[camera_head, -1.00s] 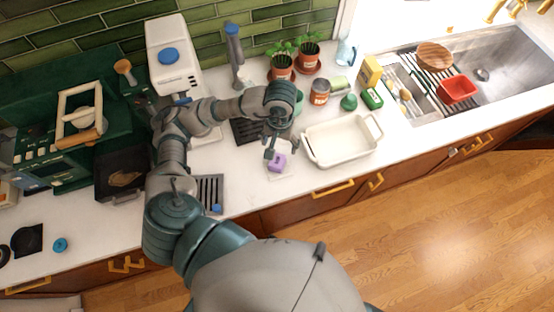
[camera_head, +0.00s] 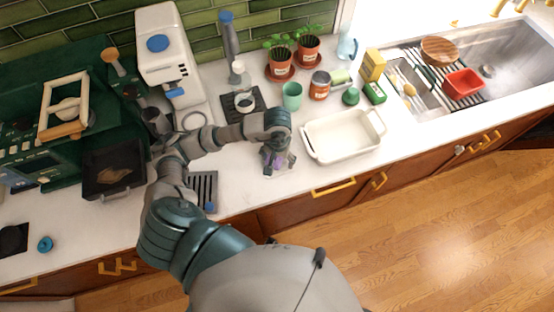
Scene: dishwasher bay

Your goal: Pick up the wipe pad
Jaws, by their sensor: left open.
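The wipe pad (camera_head: 284,163) is a small purple block on the white counter, left of the white baking dish. My left gripper (camera_head: 275,162) points down over it, with its fingers around or just in front of the pad. The jaws are open. The fingers and hand cover most of the pad, so I cannot tell whether they touch it. My right gripper is not in view.
A white baking dish (camera_head: 341,137) stands close to the right of my left gripper. A green cup (camera_head: 292,96) and a dark drip tray (camera_head: 243,104) are behind it. A slotted grey tray (camera_head: 203,188) lies to the left. The counter's front edge is near.

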